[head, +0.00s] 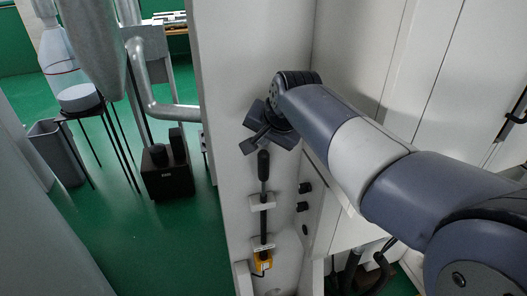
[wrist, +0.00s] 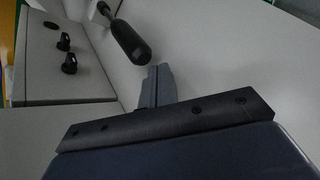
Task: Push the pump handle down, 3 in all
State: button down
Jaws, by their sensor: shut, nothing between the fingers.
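The pump handle (head: 263,168) is a black grip on a thin dark rod, standing upright on the front of the white cabinet column. The rod runs down to a yellow fitting (head: 262,262) near the bottom. My gripper (head: 256,142) is shut and empty, just above the top of the handle. In the wrist view, the pump handle (wrist: 128,42) ends just beyond and left of the fingertips (wrist: 157,75). I cannot tell for sure whether they touch, but a small gap seems to show.
Black knobs (head: 304,188) sit on the panel right of the rod, and they also show in the wrist view (wrist: 67,52). White cabinet doors (head: 430,60) stand at the right. A black stand (head: 92,110), a grey bin (head: 56,150) and a black box (head: 167,176) stand at left on open green floor.

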aim_at(265, 159)
jog(key=shift+f, duration=0.15)
dwell(0.3)
jog(key=shift+f+b, duration=0.25)
jog(key=shift+b, duration=0.05)
jog(key=shift+f+b, duration=1.95)
jog(key=shift+f, duration=0.7)
dwell(1.8)
jog(key=shift+r, duration=0.1)
jog(key=shift+r+p, duration=2.45)
jog(key=shift+r, duration=0.5)
jog(key=shift+r+p, duration=2.1)
jog(key=shift+r, duration=0.4)
